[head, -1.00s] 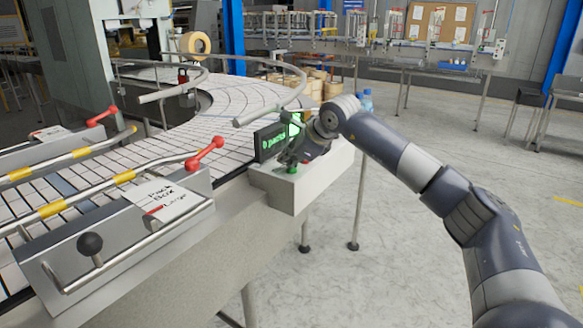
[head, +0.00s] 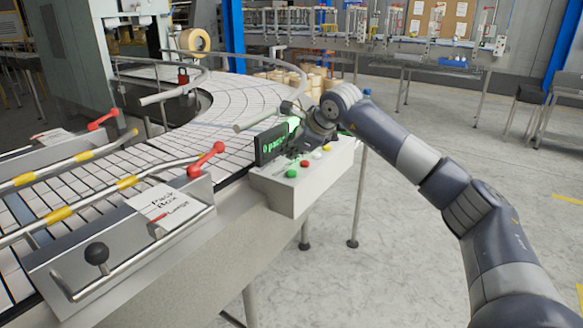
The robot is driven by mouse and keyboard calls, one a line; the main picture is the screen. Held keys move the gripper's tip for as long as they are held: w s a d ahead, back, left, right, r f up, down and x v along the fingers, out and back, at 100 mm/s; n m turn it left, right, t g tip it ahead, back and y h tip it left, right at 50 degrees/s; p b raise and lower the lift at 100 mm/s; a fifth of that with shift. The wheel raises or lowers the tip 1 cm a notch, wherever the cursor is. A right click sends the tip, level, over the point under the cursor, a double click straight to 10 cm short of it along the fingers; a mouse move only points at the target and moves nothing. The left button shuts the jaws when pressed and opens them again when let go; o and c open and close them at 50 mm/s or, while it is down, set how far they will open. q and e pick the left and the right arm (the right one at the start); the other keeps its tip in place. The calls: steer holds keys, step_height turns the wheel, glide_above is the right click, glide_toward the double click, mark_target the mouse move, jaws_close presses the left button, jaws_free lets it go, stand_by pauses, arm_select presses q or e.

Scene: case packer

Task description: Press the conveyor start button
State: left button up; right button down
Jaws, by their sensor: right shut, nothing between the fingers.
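The control box (head: 300,195) is a pale grey case on the side of the conveyor. A green button (head: 291,173) is on its top at the near left, with a red button (head: 304,163), a white button (head: 317,154) and a yellow button (head: 326,149) in a row behind it. A black display (head: 269,146) with green text stands beside the buttons. My right gripper (head: 303,137) is shut and empty, above and behind the green button and close to the display; its fingertips are hard to make out. My left gripper is out of view.
The conveyor (head: 225,120) curves behind the display, with metal guide rails along it. A metal box lever with a red handle (head: 206,159) and a black knob (head: 91,243) are at the left. The floor at the right is clear.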

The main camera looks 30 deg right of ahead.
mark_target(289, 172)
steer(key=shift+r+p, duration=0.95)
steer(key=shift+r, duration=0.6)
steer(key=shift+f, duration=0.1)
